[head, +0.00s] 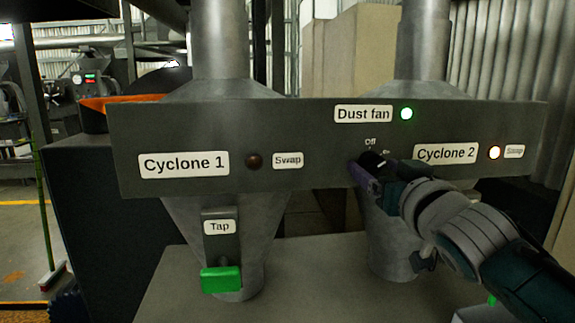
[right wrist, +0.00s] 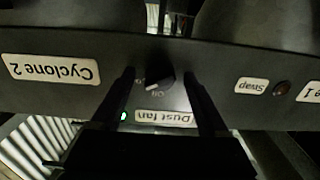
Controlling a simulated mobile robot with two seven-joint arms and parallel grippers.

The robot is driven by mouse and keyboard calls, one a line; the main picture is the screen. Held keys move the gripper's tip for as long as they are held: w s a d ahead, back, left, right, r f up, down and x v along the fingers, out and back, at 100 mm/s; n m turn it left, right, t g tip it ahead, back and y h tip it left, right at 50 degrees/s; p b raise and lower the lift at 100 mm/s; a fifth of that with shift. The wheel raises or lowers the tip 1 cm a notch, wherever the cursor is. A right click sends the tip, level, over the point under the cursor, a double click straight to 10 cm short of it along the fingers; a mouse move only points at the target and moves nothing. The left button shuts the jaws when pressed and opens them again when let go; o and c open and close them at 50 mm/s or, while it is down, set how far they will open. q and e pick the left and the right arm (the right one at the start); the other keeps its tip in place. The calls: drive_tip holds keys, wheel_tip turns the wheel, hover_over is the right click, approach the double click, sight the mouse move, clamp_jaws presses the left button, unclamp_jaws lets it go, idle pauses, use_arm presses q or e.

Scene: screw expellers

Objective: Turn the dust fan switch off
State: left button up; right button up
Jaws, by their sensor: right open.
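The dust fan switch is a small dark knob (head: 373,159) on the grey panel, below the Dust fan label (head: 363,114) and a lit green lamp (head: 406,114). "Off" is printed above it. My right gripper (head: 368,170) is at the panel and partly covers the knob. In the right wrist view, which is upside down, the knob (right wrist: 160,77) lies between the two open fingers of my right gripper (right wrist: 160,74), with a gap on each side. My left gripper is out of view.
The grey panel (head: 320,135) also carries the Cyclone 1 label (head: 184,163) with a dark Swap lamp (head: 254,161), and the Cyclone 2 label (head: 446,153) with a lit Swap lamp (head: 494,152). A green tap handle (head: 221,280) hangs below left. Metal cyclones stand behind the panel.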

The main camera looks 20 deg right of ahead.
drive_tip(key=shift+c, duration=0.4)
clamp_jaws()
